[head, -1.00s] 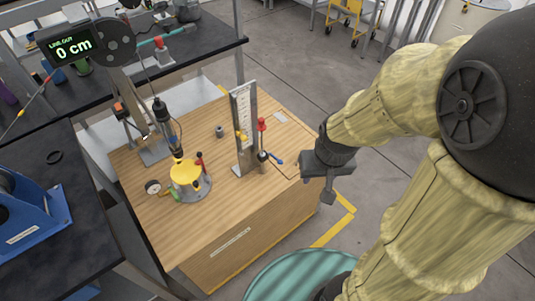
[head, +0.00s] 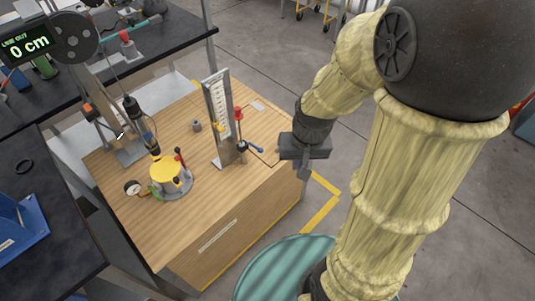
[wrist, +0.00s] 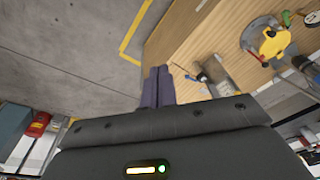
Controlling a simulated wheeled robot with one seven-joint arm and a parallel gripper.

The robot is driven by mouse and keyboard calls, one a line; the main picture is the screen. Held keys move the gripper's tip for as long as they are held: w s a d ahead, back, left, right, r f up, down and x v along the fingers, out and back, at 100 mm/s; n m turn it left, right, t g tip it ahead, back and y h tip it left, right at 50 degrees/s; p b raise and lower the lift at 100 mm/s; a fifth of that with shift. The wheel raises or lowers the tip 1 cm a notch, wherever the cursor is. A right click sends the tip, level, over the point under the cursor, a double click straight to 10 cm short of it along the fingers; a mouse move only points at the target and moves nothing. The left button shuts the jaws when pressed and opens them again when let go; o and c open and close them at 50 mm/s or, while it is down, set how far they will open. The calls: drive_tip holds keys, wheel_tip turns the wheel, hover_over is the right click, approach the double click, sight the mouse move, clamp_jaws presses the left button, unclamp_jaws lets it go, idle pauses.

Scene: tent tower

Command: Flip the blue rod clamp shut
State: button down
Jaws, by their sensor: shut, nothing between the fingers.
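The blue rod clamp shows as a small blue lever (head: 256,149) at the foot of the upright scale stand (head: 219,118), sticking out to the right. Whether the clamp is open is too small to tell. In the wrist view the blue lever (wrist: 191,78) lies just right of my fingertips, beside the stand's metal post. My gripper (head: 304,174) is shut and empty, off to the right of the clamp, near the right edge of the wooden bench. Its two dark fingers (wrist: 158,82) are together in the wrist view.
A yellow-topped pot (head: 165,172) and a dial gauge (head: 132,188) stand further left on the wooden bench (head: 200,215). A teal round surface (head: 285,265) is below.

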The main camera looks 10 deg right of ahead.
drive_tip(key=w+d+f+m+g+y+b, duration=0.1)
drive_tip(key=w+f+m+y+b, duration=0.4)
drive_tip(key=f, duration=0.6)
drive_tip(key=w+d+f+m+g+y+b, duration=0.1)
drive_tip(key=w+f+m+y+b, duration=0.2)
drive_tip(key=w+f+m+b, duration=0.55)
drive_tip(key=w+d+f+m+t+y+b, duration=0.4)
drive_tip(key=w+d+f+t, duration=0.3)
drive_tip(key=f, duration=0.4)
drive_tip(key=shift+d+t+y+b, duration=0.7)
drive_tip(key=shift+d+y, duration=0.2)
drive_tip(key=shift+d, duration=0.05)
drive_tip(key=shift+a+f, duration=0.1)
drive_tip(key=shift+a, duration=0.05)
